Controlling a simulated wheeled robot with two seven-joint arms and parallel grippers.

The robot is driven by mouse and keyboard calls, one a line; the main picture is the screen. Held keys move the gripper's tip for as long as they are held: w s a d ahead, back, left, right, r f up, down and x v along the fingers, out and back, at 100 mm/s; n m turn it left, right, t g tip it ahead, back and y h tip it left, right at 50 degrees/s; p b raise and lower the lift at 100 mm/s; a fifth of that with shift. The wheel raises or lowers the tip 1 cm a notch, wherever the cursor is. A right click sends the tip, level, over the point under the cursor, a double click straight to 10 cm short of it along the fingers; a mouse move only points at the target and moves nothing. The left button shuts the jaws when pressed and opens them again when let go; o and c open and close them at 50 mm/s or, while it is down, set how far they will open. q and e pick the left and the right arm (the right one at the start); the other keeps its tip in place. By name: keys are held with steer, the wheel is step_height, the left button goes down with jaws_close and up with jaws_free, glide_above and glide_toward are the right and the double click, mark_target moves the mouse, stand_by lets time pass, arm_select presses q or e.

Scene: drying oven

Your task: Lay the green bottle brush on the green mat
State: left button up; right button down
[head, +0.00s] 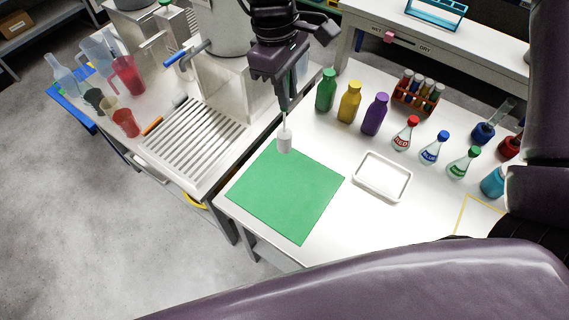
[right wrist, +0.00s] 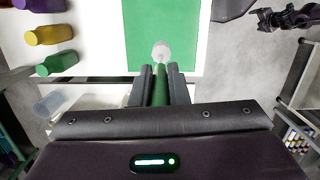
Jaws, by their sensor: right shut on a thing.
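The green bottle brush has a green handle (right wrist: 161,88) and a pale bristle head (head: 284,140). My right gripper (head: 285,105) is shut on the handle, and the brush hangs upright with its head down. The right wrist view shows the handle between the two fingers and the round bristle head (right wrist: 161,53) beyond them. The head shows over the far corner of the green mat (head: 287,196); I cannot tell how close it is to the surface. The mat is bare. A dark jointed part (right wrist: 290,16) at the top right of the wrist view looks like my left gripper; its jaws are unclear.
A white tray (head: 383,177) lies right of the mat. Green (head: 326,90), yellow (head: 349,102) and purple (head: 374,115) bottles stand behind. Several flasks and a red tube rack (head: 417,93) are farther right. A ridged drainboard (head: 192,143) with jugs is on the left.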

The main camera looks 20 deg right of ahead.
glide_above(288, 150)
step_height(288, 150, down, 5)
steer(key=shift+w+d+f, duration=0.1)
steer(key=shift+d+f, duration=0.1)
steer(key=shift+f, duration=0.35)
steer(key=shift+w+d+f, duration=0.1)
steer(key=shift+d+f, duration=0.05)
steer(key=shift+f, duration=0.4)
steer(key=f, duration=0.7)
steer(key=shift+w+a+p, duration=0.2)
steer(key=shift+w+p, duration=0.15)
steer(key=shift+s+d+f, duration=0.1)
steer(key=shift+f, duration=0.55)
step_height(288, 150, down, 3)
steer(key=shift+f, duration=0.1)
arm_select(q)
steer(key=shift+s+d+r, duration=0.1)
steer(key=shift+s+r, duration=0.15)
steer(key=shift+s, duration=0.4)
steer(key=shift+w, duration=0.15)
arm_select(e)
steer(key=shift+f, duration=0.1)
